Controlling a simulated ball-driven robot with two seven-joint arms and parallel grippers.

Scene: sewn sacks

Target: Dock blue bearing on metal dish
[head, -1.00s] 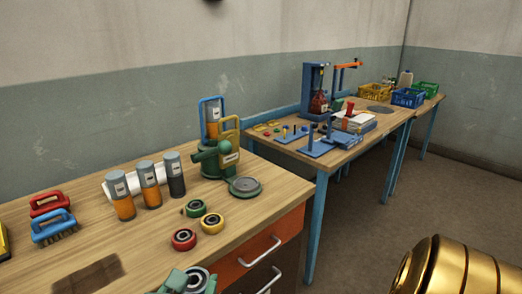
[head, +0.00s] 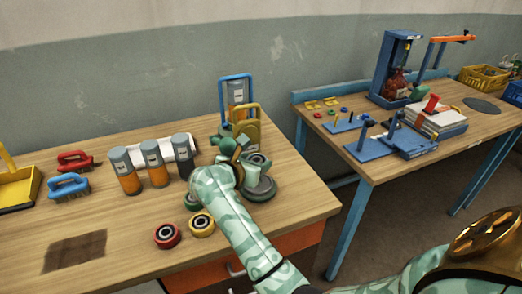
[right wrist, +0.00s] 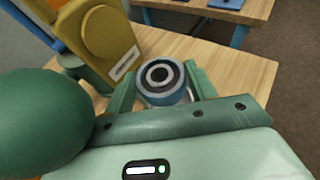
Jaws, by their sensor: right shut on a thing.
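The blue bearing (right wrist: 163,82) is a thick ring with a dark and silver centre. My right gripper (right wrist: 160,88) is shut on it, with one finger on each side. In the head view the bearing (head: 259,159) shows just beyond my right gripper (head: 248,157). The round grey metal dish (head: 264,190) lies on the near bench below the bearing, partly hidden by my wrist. I cannot tell whether the bearing touches the dish. My left gripper is not in view.
A red bearing (head: 167,235) and a yellow bearing (head: 202,224) lie left of my forearm; a green one (head: 192,200) is partly hidden. Yellow-framed (head: 248,127) and blue-framed (head: 236,90) items stand close behind my gripper. Grey-and-orange cylinders (head: 152,165) stand to the left.

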